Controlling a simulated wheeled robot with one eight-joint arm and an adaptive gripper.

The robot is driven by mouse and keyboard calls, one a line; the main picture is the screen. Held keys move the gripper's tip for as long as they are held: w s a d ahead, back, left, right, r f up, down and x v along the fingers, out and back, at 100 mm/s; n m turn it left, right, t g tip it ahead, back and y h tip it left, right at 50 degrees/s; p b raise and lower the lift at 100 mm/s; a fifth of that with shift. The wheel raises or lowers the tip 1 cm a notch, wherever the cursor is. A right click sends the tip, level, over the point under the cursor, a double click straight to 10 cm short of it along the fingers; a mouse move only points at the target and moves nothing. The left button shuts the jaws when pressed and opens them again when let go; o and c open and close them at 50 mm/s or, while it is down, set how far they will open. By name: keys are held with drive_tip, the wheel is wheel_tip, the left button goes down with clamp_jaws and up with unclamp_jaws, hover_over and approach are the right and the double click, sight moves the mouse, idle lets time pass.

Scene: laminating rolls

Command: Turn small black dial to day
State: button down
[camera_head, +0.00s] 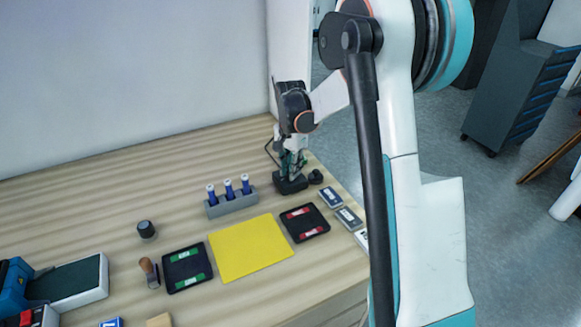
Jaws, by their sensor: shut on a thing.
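My gripper (291,163) points down over a low black base (291,184) near the far right edge of the table. It is shut on the small black dial on top of this base. The fingers hide the dial, and neither its marks nor its setting can be made out. A small round black piece (316,177) sits just right of the base, apart from the fingers.
A grey rack (231,206) with blue-and-white tubes stands left of the base. A yellow sheet (235,262), a black tray with red labels (298,236) and small boxes (331,197) lie in front. A black knob (147,229) stands farther left. Bare table lies behind the rack.

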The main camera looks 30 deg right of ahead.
drive_tip(key=n, duration=0.4)
drive_tip(key=shift+n+p, duration=0.3)
drive_tip(key=n, duration=0.3)
drive_tip(key=shift+n, duration=0.3)
drive_tip(key=n, duration=0.3)
drive_tip(key=shift+n+p, duration=0.3)
drive_tip(key=shift+n, duration=1.9)
drive_tip(key=c, duration=1.4)
unclamp_jaws()
